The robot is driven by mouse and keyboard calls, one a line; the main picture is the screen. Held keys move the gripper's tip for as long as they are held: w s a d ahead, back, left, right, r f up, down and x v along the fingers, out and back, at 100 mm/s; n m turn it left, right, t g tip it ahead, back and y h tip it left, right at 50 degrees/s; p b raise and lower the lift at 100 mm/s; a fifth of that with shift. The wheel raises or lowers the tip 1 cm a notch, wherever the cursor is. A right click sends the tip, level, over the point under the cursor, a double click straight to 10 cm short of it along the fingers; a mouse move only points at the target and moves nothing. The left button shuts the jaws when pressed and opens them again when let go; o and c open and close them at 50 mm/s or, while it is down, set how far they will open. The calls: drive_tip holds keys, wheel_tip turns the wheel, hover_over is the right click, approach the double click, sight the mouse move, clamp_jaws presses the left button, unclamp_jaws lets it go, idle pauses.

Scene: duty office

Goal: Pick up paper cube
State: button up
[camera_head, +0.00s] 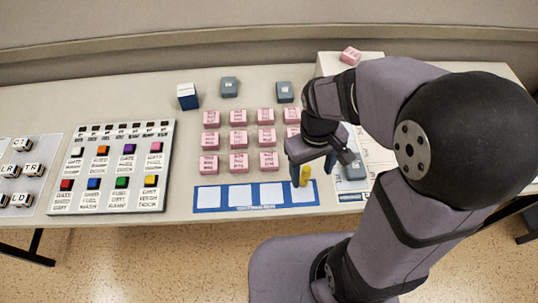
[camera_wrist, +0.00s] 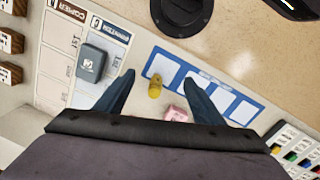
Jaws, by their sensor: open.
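No label reading paper cube is legible. A dark blue block with a white top (camera_head: 187,97) stands at the back left of the table; I cannot tell if it is the paper cube. My gripper (camera_head: 312,168) is open over the right end of a blue strip with white squares (camera_head: 240,208). A small yellow piece (camera_head: 304,176) stands there, and in the wrist view the yellow piece (camera_wrist: 155,87) shows between the open fingertips (camera_wrist: 157,77). A pink block (camera_wrist: 175,113) is beyond it, partly hidden.
Rows of pink blocks (camera_head: 238,138) lie behind the strip. Grey blocks (camera_head: 229,87) sit farther back, and another grey block (camera_wrist: 91,63) is on a printed sheet. A board of labelled coloured tiles (camera_head: 113,165) lies left. A pink block (camera_head: 350,55) rests on a pale box.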

drive_tip(key=w+a+n+h, duration=0.2)
drive_tip(key=w+a+n, duration=0.4)
drive_tip(key=w+n, duration=0.1)
drive_tip(key=n+h+p, duration=0.1)
drive_tip(key=n+h, duration=0.1)
drive_tip(key=n, duration=0.5)
approach(269, 159)
drive_tip(key=shift+p+x, duration=0.35)
drive_tip(key=shift+x, duration=1.1)
drive_tip(key=shift+d+f+p, duration=0.3)
drive_tip(key=shift+f, duration=0.1)
drive_tip(key=shift+p+x, duration=0.65)
drive_tip(key=shift+x, duration=1.5)
drive_tip(key=shift+a, duration=0.15)
drive_tip(key=c, duration=1.1)
